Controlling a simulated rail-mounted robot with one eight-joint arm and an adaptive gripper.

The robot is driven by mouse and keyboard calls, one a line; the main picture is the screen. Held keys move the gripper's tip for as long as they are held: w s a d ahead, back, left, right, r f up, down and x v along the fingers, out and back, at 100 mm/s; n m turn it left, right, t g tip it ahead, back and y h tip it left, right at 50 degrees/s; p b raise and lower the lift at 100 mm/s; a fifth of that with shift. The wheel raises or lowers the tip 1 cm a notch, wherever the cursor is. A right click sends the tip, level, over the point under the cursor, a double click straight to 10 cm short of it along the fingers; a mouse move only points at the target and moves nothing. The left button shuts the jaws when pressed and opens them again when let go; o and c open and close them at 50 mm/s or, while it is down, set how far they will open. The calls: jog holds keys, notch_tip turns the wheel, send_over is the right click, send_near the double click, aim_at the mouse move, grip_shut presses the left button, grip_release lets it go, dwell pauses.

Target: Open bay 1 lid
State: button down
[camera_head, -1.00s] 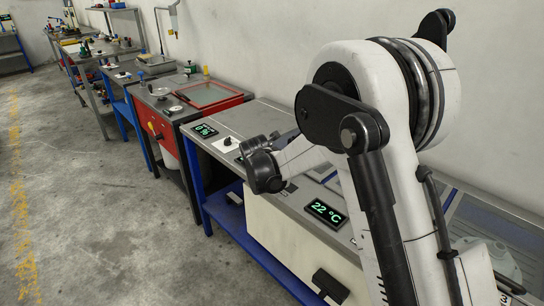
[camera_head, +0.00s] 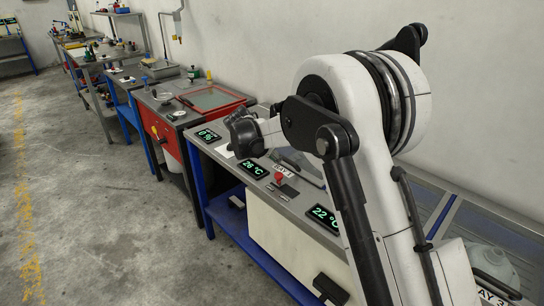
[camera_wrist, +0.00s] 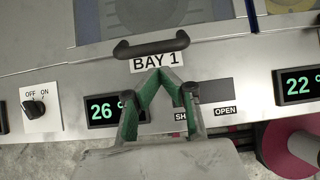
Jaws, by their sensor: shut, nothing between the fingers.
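The bay 1 lid (camera_wrist: 62,67) shows at the top of the wrist view, lying flat as far as I can see. Its black bar handle (camera_wrist: 152,45) runs along the front, just above the "BAY 1" label (camera_wrist: 157,63). My gripper (camera_wrist: 160,75) has green-padded fingers shut together and empty. The tips appear over the lower edge of the label, just below the handle in the picture, apart from it; their height above the panel is unclear. In the head view, the bay 1 label (camera_head: 283,170) shows, while my arm hides part of the lid and my fingers cannot be made out.
On the front panel are a 26 °C display (camera_wrist: 104,108), an OFF/ON knob (camera_wrist: 36,108), a SHUT/OPEN panel (camera_wrist: 217,92) partly hidden by a finger, and a 22 °C display (camera_wrist: 297,85). A red round part (camera_wrist: 292,148) is at lower right. A red-framed bench (camera_head: 213,98) stands beyond.

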aim_at(287, 170)
jog(key=shift+x, duration=2.35)
jog(key=shift+r, duration=0.1)
